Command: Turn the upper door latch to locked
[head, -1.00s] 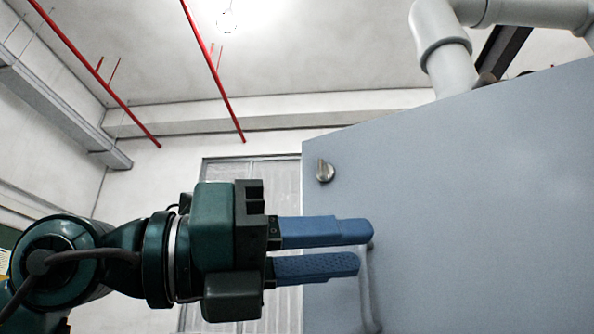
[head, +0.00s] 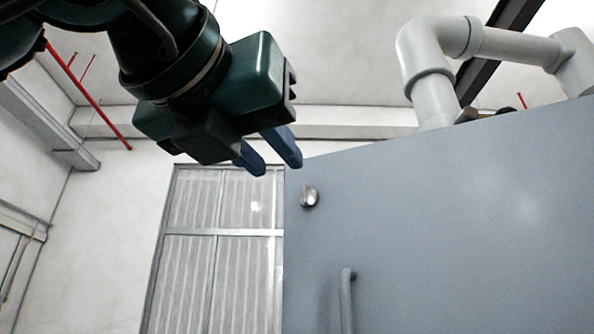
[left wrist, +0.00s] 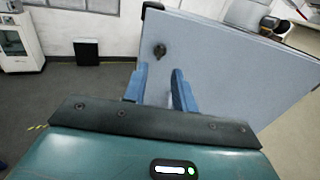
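The upper door latch (head: 309,196) is a small silvery knob near the upper left corner of a grey-blue door panel (head: 440,220). In the left wrist view the latch (left wrist: 160,51) shows as a dark knob beyond and above my fingertips. My left gripper (head: 276,162) has blue fingers and points down and right, above and left of the latch in the head view. In the left wrist view its fingers (left wrist: 157,80) stand apart with nothing between them. It does not touch the latch. My right gripper is in neither view.
A vertical bar handle (head: 346,300) is on the door below the latch. A thick grey pipe (head: 432,75) rises behind the door's top edge. A framed window or door (head: 215,250) is in the far wall. The left wrist view shows open floor (left wrist: 65,105) at left.

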